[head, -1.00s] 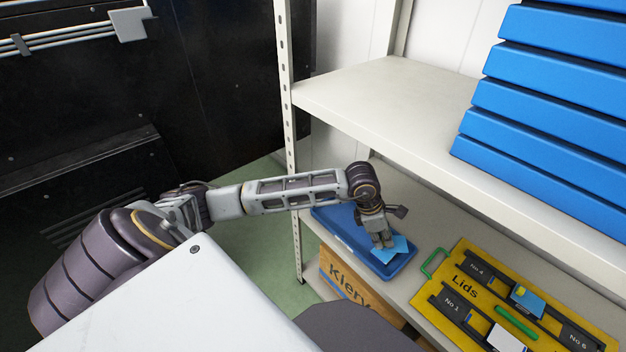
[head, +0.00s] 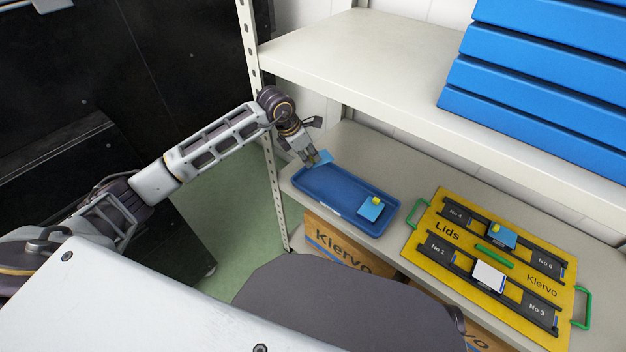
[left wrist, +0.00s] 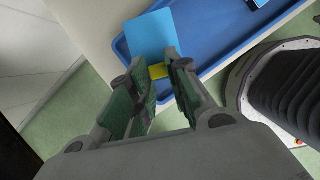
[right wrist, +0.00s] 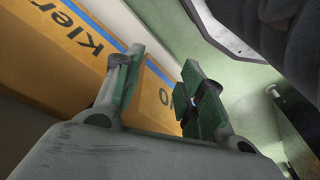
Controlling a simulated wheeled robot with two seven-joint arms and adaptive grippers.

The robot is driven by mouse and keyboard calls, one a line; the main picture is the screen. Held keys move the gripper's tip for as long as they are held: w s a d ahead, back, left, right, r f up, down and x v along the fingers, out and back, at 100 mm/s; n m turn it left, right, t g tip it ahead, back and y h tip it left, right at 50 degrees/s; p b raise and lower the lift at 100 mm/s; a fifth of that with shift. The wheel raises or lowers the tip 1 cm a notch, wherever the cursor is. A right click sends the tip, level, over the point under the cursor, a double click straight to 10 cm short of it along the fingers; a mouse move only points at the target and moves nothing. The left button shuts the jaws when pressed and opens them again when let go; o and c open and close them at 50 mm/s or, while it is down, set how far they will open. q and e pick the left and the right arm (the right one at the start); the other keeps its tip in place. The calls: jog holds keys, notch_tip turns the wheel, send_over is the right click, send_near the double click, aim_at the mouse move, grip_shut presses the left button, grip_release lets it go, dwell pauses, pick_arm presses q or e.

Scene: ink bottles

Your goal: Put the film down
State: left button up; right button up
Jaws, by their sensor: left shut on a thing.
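My left gripper (head: 313,157) is shut on the yellow tab (left wrist: 158,71) of a light blue film (left wrist: 152,36). The film also shows in the head view (head: 323,158), above the far left end of the blue tray (head: 318,193); whether it touches the tray is unclear. A second blue film (head: 368,211) with a yellow tab lies in the tray's right end. My right gripper (right wrist: 160,78) is open and empty in the right wrist view, in front of a cardboard box.
The tray stands on the lower shelf (head: 408,170), near the metal post (head: 257,85). A yellow lids board (head: 447,253) with dark strips lies to its right. The upper shelf (head: 345,52) hangs above, with blue stacked bins (head: 540,75). Kiervo boxes (head: 345,247) stand below.

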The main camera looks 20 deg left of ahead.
jog(key=shift+s+f, duration=0.1)
pick_arm(q)
notch_tip(320, 180, down, 5)
jog(key=shift+b, duration=0.45)
jog(key=shift+f, duration=0.5)
notch_tip(320, 180, down, 3)
jog(key=shift+b, duration=0.45)
jog(key=shift+f, duration=0.5)
pick_arm(e)
jog(key=r, duration=0.2)
jog(key=w+r, duration=0.1)
jog(key=shift+a, duration=0.3)
